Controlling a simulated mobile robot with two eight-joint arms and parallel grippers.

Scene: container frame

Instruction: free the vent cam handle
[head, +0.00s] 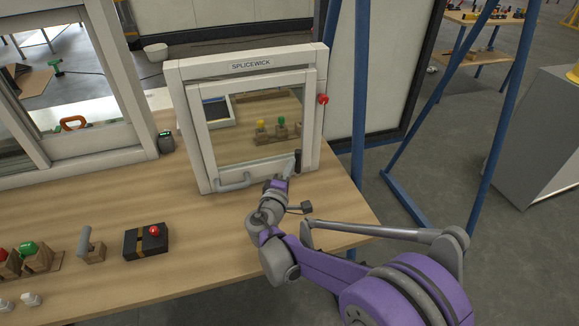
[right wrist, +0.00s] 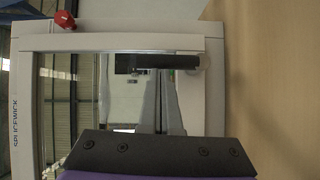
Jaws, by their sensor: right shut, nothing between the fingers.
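The vent window (head: 252,62), marked SPLICEWICK, stands upright on the wooden bench in a white frame, and its sash looks closed. The black cam handle (head: 298,160) sits on the lower right side of the sash. In the right wrist view the handle (right wrist: 165,62) lies along the sash edge. My right gripper (head: 289,170) is shut and empty, with its fingertips close beside the handle. In the right wrist view the gripper's tips (right wrist: 160,80) end right at the handle; I cannot tell whether they touch. My left gripper is out of view.
A grey pull bar (head: 233,183) is at the sash's lower left. A red knob (head: 323,99) sticks out of the frame's right side. A black box with a red button (head: 146,242) stands on the bench (head: 205,225). A blue post (head: 358,110) rises at right.

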